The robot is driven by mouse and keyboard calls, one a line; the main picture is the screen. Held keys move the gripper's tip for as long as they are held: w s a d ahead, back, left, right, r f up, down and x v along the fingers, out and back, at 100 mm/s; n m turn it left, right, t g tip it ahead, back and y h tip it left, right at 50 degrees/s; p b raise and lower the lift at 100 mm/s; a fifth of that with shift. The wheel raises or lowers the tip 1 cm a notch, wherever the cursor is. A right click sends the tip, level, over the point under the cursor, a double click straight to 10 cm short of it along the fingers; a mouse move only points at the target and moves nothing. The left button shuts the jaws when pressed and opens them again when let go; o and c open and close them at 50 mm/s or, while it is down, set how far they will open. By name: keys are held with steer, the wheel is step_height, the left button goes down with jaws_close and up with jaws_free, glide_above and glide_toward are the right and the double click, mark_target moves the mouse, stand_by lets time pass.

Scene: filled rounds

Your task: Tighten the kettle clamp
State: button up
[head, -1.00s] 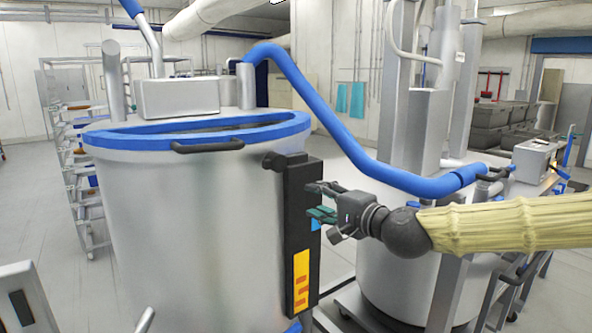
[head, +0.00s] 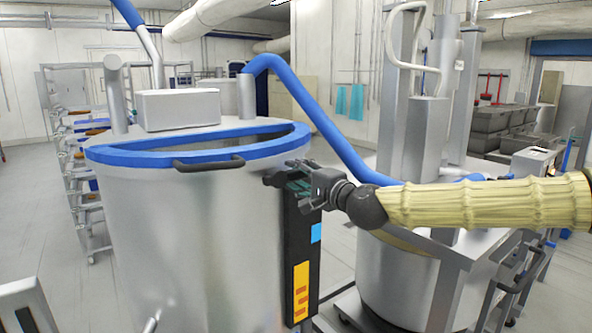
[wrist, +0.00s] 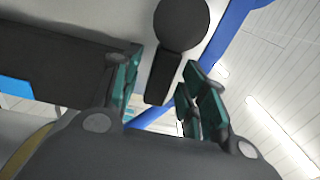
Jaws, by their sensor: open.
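The kettle (head: 190,240) is a large steel vessel with a blue rim, on the left in the head view. Its clamp, a dark knob (head: 271,177), sits on its right side just above a tall black panel. In the wrist view the clamp shows as a round dark head (wrist: 181,24) with a short dark bar below. My gripper (head: 295,179) is at the clamp, its green-padded fingers open. In the wrist view my gripper (wrist: 163,92) has one finger on each side of the bar's lower end, with gaps visible. Contact with the clamp cannot be seen.
The black panel (head: 300,255) with yellow and blue labels runs down the kettle just below my gripper. A blue pipe (head: 310,108) arches from the kettle lid to the right, behind my arm. A second steel vessel (head: 395,285) stands to the right.

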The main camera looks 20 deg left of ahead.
steer(key=shift+w+a, duration=0.4)
steer(key=shift+a, duration=0.15)
steer(key=shift+c, duration=0.2)
jaws_close()
